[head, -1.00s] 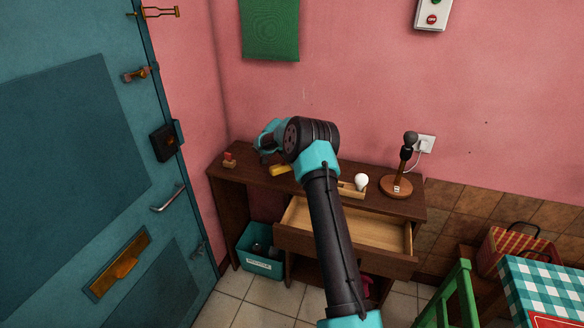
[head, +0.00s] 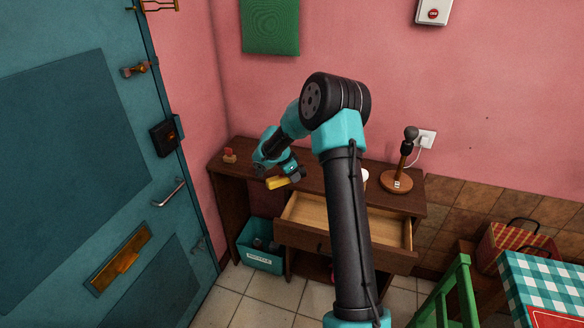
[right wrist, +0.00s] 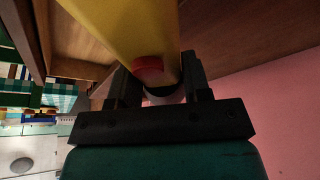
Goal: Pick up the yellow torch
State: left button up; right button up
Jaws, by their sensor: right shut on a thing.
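The yellow torch (head: 278,183) shows in the head view at the front edge of the desk top, left of the open drawer. My right gripper (head: 292,178) is shut on it. In the right wrist view the torch's yellow body (right wrist: 125,35), with a red round part, extends up between the two black fingers of the right gripper (right wrist: 158,88). The fingers partly hide its lower end. I cannot tell how far the torch is above the desk. My left gripper is not in view.
The wooden desk (head: 320,190) has an open, seemingly empty drawer (head: 345,222). A red-topped item (head: 229,156) stands on its left and a lamp stand (head: 397,181) on its right. A teal bin (head: 262,258) is below. A green chair (head: 458,285) stands at right.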

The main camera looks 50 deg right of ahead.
jog(key=shift+s+a+r, duration=0.15)
jog(key=shift+s+a, duration=0.6)
jog(key=shift+a, duration=0.1)
jog(key=shift+r, duration=0.1)
notch_tip(320, 180, up, 8)
dwell(1.0)
jog(key=shift+w, duration=0.1)
dwell(0.3)
